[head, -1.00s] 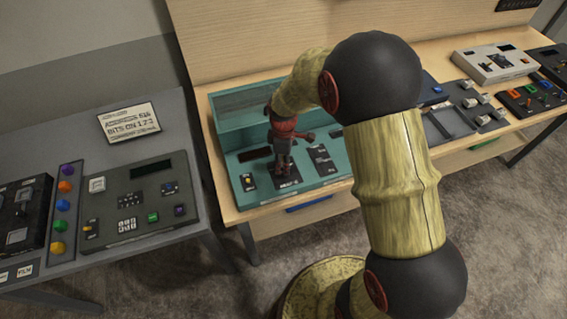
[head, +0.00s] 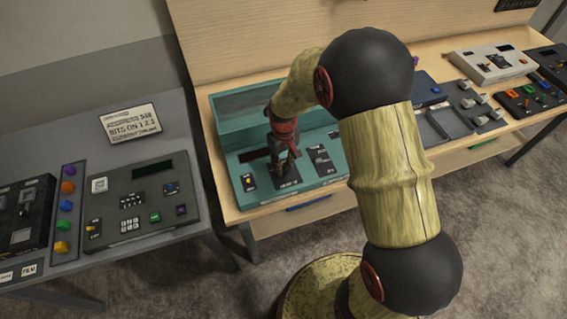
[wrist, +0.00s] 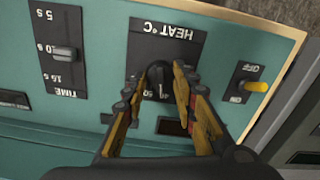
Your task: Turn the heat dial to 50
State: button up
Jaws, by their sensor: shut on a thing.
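The heat dial (wrist: 158,74) is a dark round knob on a black plate (wrist: 166,42) marked "HEAT °C", upside down in the wrist view. A pale pointer line on it faces the bottom of that picture, near small numerals partly hidden by my fingers. My gripper (wrist: 156,82) has one finger on each side of the dial and is shut on it. In the head view my gripper (head: 285,160) is down at the teal console (head: 322,179), and the dial itself is hidden there.
In the wrist view, a time slider (wrist: 66,53) lies left of the dial and an on/off toggle (wrist: 256,87) with a yellow lever lies right. A grey desk with a dark console (head: 135,205) stands left. More panels (head: 495,62) stand right.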

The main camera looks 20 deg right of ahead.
aim_at(283, 166)
jog(key=m, duration=0.6)
jog(key=shift+m+p, duration=0.3)
jog(key=shift+m, duration=0.1)
dwell(0.4)
jog(key=o, duration=1.2)
jog(key=shift+r, duration=0.1)
notch_tip(283, 166, up, 12)
jog(key=shift+f, duration=0.1)
